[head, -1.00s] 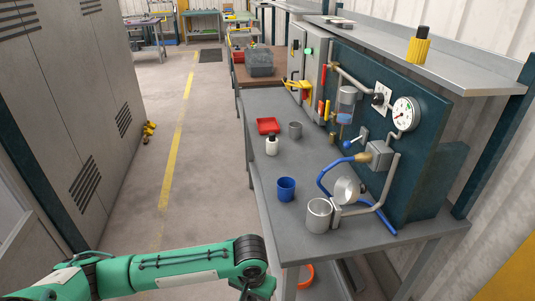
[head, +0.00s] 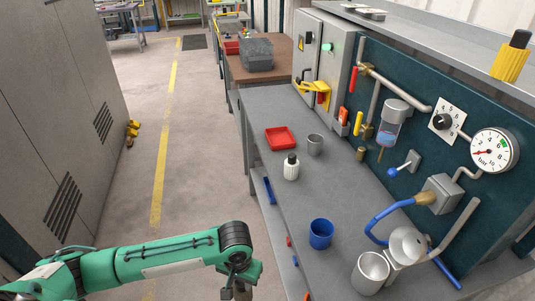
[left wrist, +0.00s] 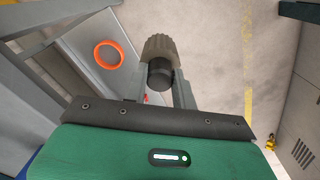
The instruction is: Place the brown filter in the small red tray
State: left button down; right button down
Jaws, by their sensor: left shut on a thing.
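The small red tray (head: 281,138) lies on the grey bench toward its far left side and looks empty. My left gripper (left wrist: 160,82) is shut on a ribbed brown filter (left wrist: 161,46) with a black end. In the head view the left gripper (head: 238,284) hangs at the bottom edge, left of the bench and partly cut off. It is well apart from the tray, and the filter there is mostly hidden. My right gripper is not in view.
A white bottle with a black cap (head: 291,167) and a grey cup (head: 314,144) stand near the tray. A blue cup (head: 321,234) and a metal cup (head: 370,273) stand nearer. A teal panel (head: 420,150) lines the right side. An orange ring (left wrist: 109,55) lies below.

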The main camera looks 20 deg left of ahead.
aim_at(280, 139)
jog(key=i+j, duration=0.25)
jog(key=j, duration=0.15)
jog(key=i+j, duration=0.25)
jog(key=j, duration=0.15)
jog(key=i+j, duration=0.25)
jog(key=j, duration=0.15)
jog(key=i+j, duration=0.2)
jog(key=j, duration=0.2)
jog(key=i+j+z, duration=0.25)
jog(key=j, duration=0.4)
jog(key=i+j+z, duration=0.1)
jog(key=i+j, duration=0.15)
jog(key=i+j+z, duration=0.15)
jog(key=j, duration=0.3)
